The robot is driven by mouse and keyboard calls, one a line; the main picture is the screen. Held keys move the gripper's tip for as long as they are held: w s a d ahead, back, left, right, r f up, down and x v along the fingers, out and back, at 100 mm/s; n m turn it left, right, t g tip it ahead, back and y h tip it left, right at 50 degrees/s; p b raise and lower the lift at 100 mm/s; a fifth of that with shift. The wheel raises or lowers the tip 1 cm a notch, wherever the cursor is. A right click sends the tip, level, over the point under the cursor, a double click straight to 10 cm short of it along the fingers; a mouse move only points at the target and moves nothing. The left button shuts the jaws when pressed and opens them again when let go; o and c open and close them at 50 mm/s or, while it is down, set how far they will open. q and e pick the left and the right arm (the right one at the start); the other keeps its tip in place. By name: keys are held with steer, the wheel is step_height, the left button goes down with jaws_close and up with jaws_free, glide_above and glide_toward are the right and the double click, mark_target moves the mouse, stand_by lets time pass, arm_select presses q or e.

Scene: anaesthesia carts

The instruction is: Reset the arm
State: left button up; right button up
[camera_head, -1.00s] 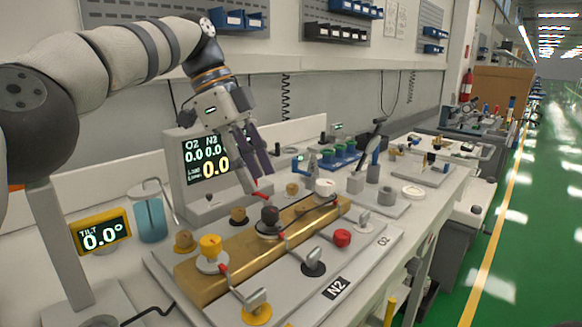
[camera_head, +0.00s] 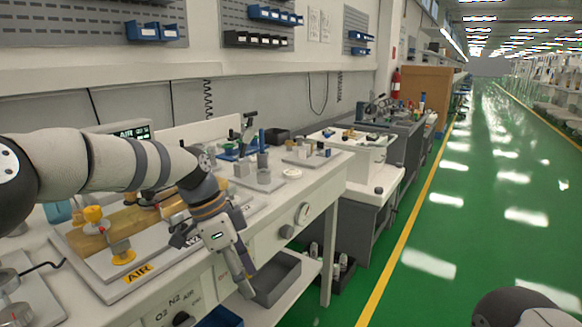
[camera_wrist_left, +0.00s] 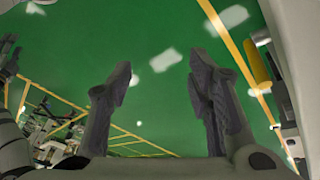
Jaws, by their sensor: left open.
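My left arm comes in from the left in the head view, and my left gripper (camera_head: 245,275) hangs fingers-down beyond the front edge of the white bench (camera_head: 262,238). In the left wrist view the two dark fingers (camera_wrist_left: 158,85) stand apart with only green floor between them. They hold nothing. A rounded part of my right arm (camera_head: 515,308) shows at the bottom right of the head view; the right gripper is out of frame.
A brass block (camera_head: 95,236) with yellow knobs lies on the bench, partly behind my left arm. A grey bin (camera_head: 277,279) sits on the lower shelf close to the left gripper. The green floor (camera_head: 480,220) to the right is clear.

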arm_select(q)
steer(key=s+a+f+n+g+y+p, duration=0.15)
steer(key=s+f+n, duration=0.65)
steer(key=s+f, duration=1.5)
steer(key=s+a+n, duration=0.2)
steer(key=s+a, duration=0.2)
steer(key=s, duration=0.4)
steer(key=s+a+n+y, duration=0.1)
steer(key=s+a+n, duration=0.2)
steer(key=s, duration=0.5)
steer(key=s+a+r+n+y+p, duration=0.1)
steer(key=s+a+n, duration=0.1)
steer(key=s+a, duration=0.3)
steer(key=s, duration=0.4)
arm_select(e)
steer(key=shift+t, duration=0.7)
steer(key=w+r, duration=0.3)
steer(key=shift+r, duration=0.15)
arm_select(q)
steer(key=shift+r+y, duration=0.1)
steer(key=shift+y, duration=0.15)
